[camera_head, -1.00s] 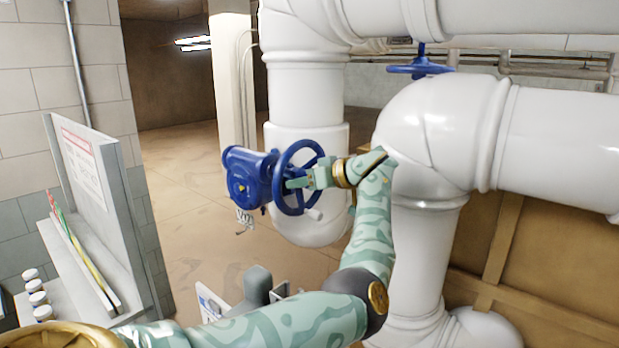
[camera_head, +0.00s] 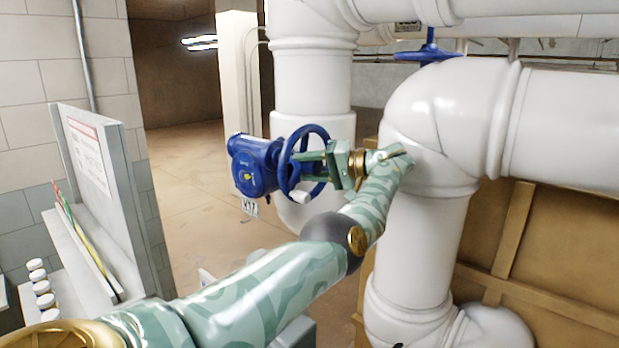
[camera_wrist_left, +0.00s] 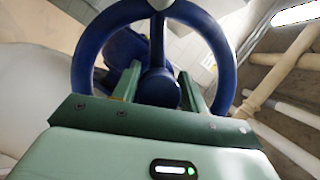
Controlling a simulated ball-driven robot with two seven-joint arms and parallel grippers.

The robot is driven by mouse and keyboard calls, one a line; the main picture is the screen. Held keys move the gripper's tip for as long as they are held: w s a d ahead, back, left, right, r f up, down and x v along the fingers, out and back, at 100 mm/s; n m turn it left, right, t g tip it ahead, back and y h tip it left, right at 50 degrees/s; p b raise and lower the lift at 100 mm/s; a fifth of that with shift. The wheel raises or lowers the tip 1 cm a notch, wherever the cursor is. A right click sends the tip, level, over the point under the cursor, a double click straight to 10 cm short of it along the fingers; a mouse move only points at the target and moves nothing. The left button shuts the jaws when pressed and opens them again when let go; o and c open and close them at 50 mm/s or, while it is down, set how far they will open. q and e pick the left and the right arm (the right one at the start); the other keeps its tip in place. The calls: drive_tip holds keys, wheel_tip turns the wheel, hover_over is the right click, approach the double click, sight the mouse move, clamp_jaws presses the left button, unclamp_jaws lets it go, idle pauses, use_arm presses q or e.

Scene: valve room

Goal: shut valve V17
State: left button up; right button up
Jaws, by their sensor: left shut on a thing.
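The valve (camera_head: 254,165) is a blue body with a blue handwheel (camera_head: 287,160) on its right side, left of centre in the head view. A small white tag (camera_head: 250,207) hangs below the body and seems to read V17. A pale handle knob (camera_head: 301,196) sits low on the wheel. My left gripper (camera_head: 308,166) reaches in from the right and is shut on the handwheel at its middle. In the left wrist view the two fingers (camera_wrist_left: 160,88) lie either side of the hub, inside the blue rim (camera_wrist_left: 222,60). My right gripper is out of view.
Thick white pipes (camera_head: 432,120) stand close to the right of my left arm. Another blue handwheel (camera_head: 428,54) sits behind the pipe elbow. A sign panel (camera_head: 92,155) and several small white-capped bottles (camera_head: 40,275) are at the left. Open floor (camera_head: 180,180) lies behind the valve.

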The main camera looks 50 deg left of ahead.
use_arm(q)
drive_tip(key=m+g+y+b, duration=0.1)
drive_tip(key=m+b, duration=0.2)
drive_tip(key=shift+r+m+y, duration=0.15)
drive_tip(key=shift+m+y, duration=0.15)
drive_tip(key=shift+m, duration=0.3)
drive_tip(key=shift+r+m+y+b, duration=0.15)
drive_tip(key=shift+m+y+b, duration=0.15)
drive_tip(key=shift+m, duration=0.7)
drive_tip(key=shift+g, duration=0.3)
drive_tip(key=o, duration=1.3)
drive_tip(key=shift+c, duration=0.2)
